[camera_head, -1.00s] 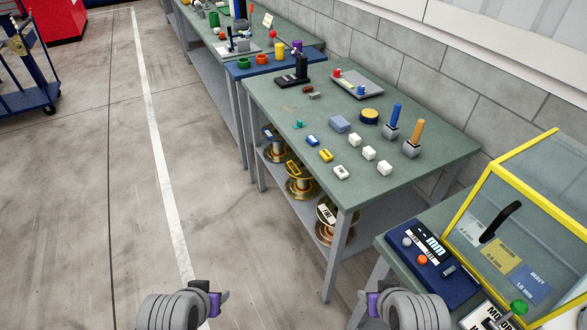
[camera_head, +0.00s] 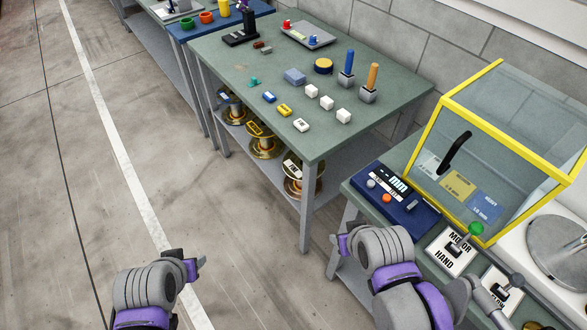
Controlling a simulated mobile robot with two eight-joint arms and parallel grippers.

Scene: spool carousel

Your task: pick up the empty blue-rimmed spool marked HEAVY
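Several spools stand on the lower shelf of the green-topped bench. The farthest spool (camera_head: 234,112) carries a blue label. The middle spool (camera_head: 263,143) carries a yellow one, and the nearest spool (camera_head: 300,182) a white one. The bench partly hides all of them, and I cannot read HEAVY or tell rim colours or whether a spool is empty. My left gripper (camera_head: 199,266) is over the floor at lower left, apart from the spools. My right gripper (camera_head: 337,243) is by the near bench's left edge, also apart from them. Neither shows its finger gap clearly.
The bench top (camera_head: 225,60) holds small blocks, tags and two handled tools. A yellow-framed clear case (camera_head: 500,125), a blue control box (camera_head: 397,194) and a MOTOR/HAND lever panel (camera_head: 447,255) stand at right. The floor (camera_head: 80,190) at left is clear.

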